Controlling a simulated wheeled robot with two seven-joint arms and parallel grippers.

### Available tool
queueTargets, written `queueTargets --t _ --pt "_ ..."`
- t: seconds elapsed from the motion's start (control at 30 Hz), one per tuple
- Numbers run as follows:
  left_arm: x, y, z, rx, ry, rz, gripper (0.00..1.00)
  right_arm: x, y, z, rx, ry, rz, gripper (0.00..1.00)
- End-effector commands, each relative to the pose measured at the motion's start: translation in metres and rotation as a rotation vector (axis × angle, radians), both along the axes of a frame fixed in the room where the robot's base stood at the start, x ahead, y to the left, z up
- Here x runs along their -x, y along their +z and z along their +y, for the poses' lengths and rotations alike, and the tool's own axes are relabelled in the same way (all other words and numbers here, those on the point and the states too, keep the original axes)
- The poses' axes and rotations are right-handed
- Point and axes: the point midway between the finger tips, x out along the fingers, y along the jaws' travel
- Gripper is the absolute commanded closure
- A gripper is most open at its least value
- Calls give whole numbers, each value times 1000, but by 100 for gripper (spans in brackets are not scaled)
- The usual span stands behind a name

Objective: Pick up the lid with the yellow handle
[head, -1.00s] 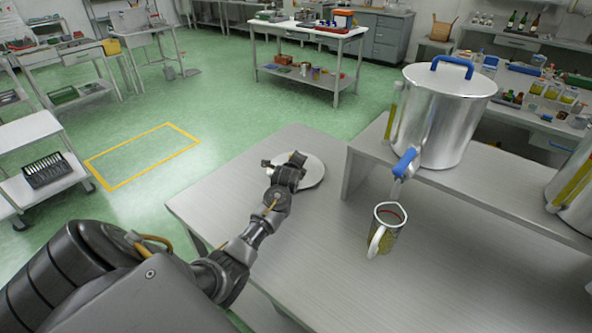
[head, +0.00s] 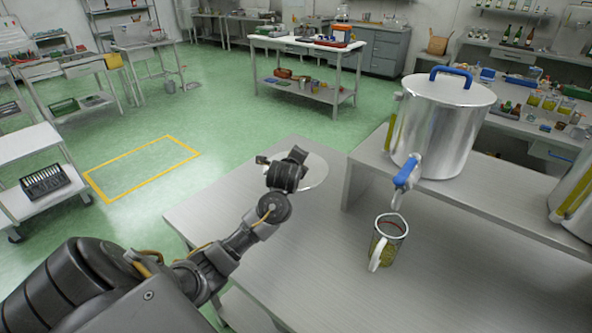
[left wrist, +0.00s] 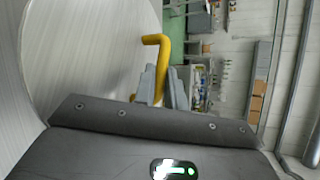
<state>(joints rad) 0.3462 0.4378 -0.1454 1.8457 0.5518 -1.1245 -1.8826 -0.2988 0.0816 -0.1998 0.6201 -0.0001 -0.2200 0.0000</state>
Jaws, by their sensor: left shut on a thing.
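The lid is a pale round disc (head: 317,172) at the far side of the steel table in the head view, partly covered by my left gripper. In the left wrist view the lid (left wrist: 90,50) fills the upper left and its bent yellow handle (left wrist: 153,40) stands between the fingers. My left gripper (head: 284,172) is shut on this handle; its fingers (left wrist: 161,88) also show in the wrist view. I cannot clearly tell whether the lid touches the table or is slightly above it. My right gripper is not in view.
A large steel pot (head: 442,125) with a blue handle and blue tap stands on a raised shelf (head: 362,180). A mug (head: 391,243) stands below the tap. The table (head: 300,250) is bare between the lid and the mug.

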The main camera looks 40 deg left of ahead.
Motion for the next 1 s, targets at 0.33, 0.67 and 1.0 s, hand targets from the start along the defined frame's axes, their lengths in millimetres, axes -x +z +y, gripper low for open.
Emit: queueTargets --t 0.33,0.67,1.0 --pt "41 29 -38 -2 -6 6 100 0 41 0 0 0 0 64" --pt "61 35 -53 0 -1 5 100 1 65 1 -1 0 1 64" --pt "63 33 -54 0 0 5 100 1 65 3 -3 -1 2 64"
